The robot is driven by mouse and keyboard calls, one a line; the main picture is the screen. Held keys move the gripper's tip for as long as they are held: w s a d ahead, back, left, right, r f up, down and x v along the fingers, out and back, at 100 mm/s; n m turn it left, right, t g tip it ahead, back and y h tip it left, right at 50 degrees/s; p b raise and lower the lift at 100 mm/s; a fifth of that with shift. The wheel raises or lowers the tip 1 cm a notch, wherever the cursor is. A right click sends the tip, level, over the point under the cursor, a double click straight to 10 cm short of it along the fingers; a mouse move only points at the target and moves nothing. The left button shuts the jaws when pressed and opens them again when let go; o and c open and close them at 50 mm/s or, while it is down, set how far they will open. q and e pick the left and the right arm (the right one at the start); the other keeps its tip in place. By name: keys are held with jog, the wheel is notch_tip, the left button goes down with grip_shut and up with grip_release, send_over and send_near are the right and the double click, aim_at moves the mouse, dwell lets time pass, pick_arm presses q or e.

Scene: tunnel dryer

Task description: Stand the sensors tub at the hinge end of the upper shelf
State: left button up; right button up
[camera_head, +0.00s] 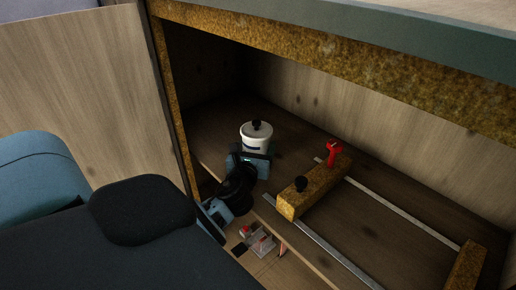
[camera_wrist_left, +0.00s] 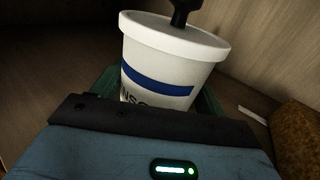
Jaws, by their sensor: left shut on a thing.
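The white sensors tub (camera_head: 256,138) has a lid with a black knob and is upright over the upper shelf (camera_head: 222,125), near its left end by the open door (camera_head: 80,100). In the left wrist view the tub (camera_wrist_left: 170,60) shows a blue band and partly hidden dark lettering. My left gripper (camera_head: 252,153) is shut on the tub from the front, with its fingers at the tub's sides. I cannot tell whether the tub's base touches the shelf, as the gripper hides it. My right gripper is not in view.
A wooden block (camera_head: 313,188) with a red clamp (camera_head: 333,153) and a black knob lies across metal rails (camera_head: 325,242) right of the tub. Another block (camera_head: 466,268) is farther right. A clear box (camera_head: 260,242) with small items sits lower. The shelf behind the tub is bare.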

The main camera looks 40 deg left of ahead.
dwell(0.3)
pick_arm(q)
jog(key=shift+f, duration=0.2)
jog(key=o, duration=1.3)
jog(key=v, duration=1)
jog(key=shift+s+d, duration=0.15)
jog(key=shift+s, duration=0.2)
jog(key=shift+s+d+r, duration=0.1)
jog(key=shift+s+d, duration=0.2)
jog(key=shift+s, duration=0.3)
